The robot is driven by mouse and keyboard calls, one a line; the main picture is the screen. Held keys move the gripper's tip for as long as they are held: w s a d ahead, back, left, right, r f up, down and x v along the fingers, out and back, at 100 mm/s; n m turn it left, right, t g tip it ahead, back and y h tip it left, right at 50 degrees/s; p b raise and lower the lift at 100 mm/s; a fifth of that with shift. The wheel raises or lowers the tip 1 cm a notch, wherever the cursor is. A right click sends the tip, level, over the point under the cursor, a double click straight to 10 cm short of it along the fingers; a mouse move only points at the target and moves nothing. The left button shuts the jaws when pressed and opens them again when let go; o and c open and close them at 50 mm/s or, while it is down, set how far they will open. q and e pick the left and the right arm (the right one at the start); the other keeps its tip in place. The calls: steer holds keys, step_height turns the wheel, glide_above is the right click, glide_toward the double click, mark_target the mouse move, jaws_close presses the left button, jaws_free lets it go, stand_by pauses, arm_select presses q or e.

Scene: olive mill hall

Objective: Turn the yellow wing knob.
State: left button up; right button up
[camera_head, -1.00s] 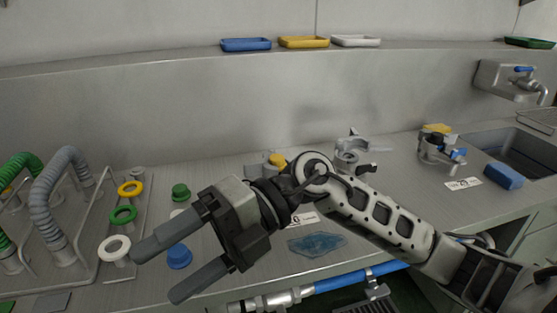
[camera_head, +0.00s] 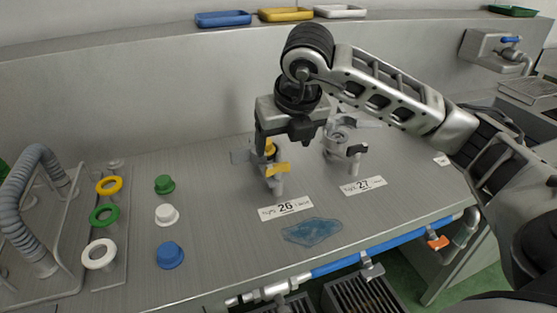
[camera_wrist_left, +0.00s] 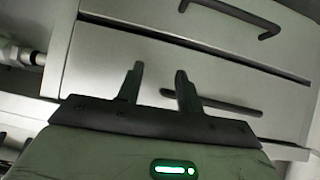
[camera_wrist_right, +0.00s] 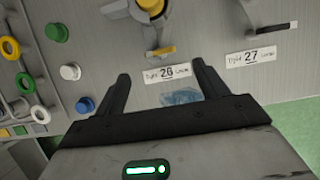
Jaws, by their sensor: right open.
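The yellow wing knob (camera_head: 270,148) sits on a grey fitting behind the label 26, partly hidden by my right gripper (camera_head: 285,137) in the head view. In the right wrist view, the knob (camera_wrist_right: 152,7) is cut by the top edge, beyond my open, empty fingers (camera_wrist_right: 160,70). A yellow flat piece (camera_wrist_right: 160,51) sticks out at the front of the same fitting. I see no contact with the knob. My left gripper (camera_wrist_left: 158,78) is open and empty in front of grey drawers; it is outside the head view.
A second grey fitting (camera_head: 340,140) with a black piece stands to the right, behind label 27 (camera_head: 363,185). Green (camera_head: 165,184), white (camera_head: 167,214) and blue (camera_head: 170,255) buttons stand left. A blue transparent patch (camera_head: 312,232) lies in front. Trays line the ledge.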

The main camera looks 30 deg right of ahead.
mark_target(278, 165)
steer(key=x, duration=0.7)
steer(key=shift+w+f, duration=0.2)
steer(key=shift+f, duration=0.15)
steer(key=c, duration=1)
